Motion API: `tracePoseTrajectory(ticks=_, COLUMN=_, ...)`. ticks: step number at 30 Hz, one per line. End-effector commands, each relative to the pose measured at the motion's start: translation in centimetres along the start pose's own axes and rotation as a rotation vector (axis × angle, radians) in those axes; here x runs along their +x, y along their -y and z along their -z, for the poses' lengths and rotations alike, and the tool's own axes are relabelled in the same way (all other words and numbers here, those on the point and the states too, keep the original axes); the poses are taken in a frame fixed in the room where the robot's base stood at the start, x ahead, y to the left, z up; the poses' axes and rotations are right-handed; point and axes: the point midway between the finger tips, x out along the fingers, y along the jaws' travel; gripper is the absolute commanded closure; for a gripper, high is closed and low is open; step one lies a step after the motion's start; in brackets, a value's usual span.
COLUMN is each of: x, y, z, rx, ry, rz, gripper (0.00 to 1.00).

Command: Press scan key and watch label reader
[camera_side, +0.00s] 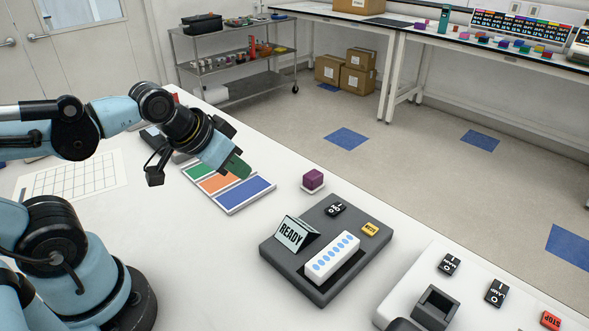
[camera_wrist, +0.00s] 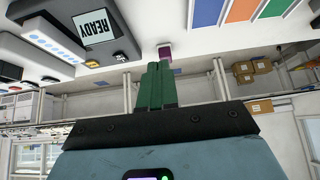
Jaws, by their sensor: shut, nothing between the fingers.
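The grey device (camera_side: 330,238) stands on the white bench in the side view. It carries a tilted display (camera_side: 296,234) reading READY, a white block with a row of blue dots (camera_side: 332,257), a black key (camera_side: 335,210) and a yellow key (camera_side: 370,229). The lettering on the yellow key is too small to read surely. The READY display (camera_wrist: 95,27) also shows upside down in the wrist view. My gripper (camera_side: 238,168), with green fingers, is shut and empty. It appears above the coloured mat, left of the device and apart from it. The fingers (camera_wrist: 159,66) show together in the wrist view.
A purple cube (camera_side: 313,180) on a small white pad stands between the mat (camera_side: 233,208) and the device. A white unit (camera_side: 457,258) with black LAMP keys and a red STOP key (camera_side: 550,321) is at the lower right. Bare bench lies in front of the device.

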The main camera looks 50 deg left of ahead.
Motion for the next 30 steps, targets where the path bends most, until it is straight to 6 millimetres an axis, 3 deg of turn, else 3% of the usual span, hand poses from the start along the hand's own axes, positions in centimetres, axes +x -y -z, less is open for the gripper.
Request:
tracePoseTrajectory(ticks=6, x=0.1, y=-0.2, z=0.4, rx=0.021, ry=-0.003, rz=-0.005, gripper=1.00)
tracePoseTrajectory(ticks=11, x=0.5, y=-1.6, z=2.2, rx=0.129, ry=-0.022, rz=-0.030, gripper=1.00)
tracePoseTrajectory(ticks=21, x=3.1, y=-7.6, z=7.9, rx=0.531, ry=-0.108, rz=-0.111, gripper=1.00)
tracePoseTrajectory(ticks=30, x=6.3, y=-14.3, z=11.2, rx=0.875, ry=-0.206, rz=-0.169, gripper=1.00)
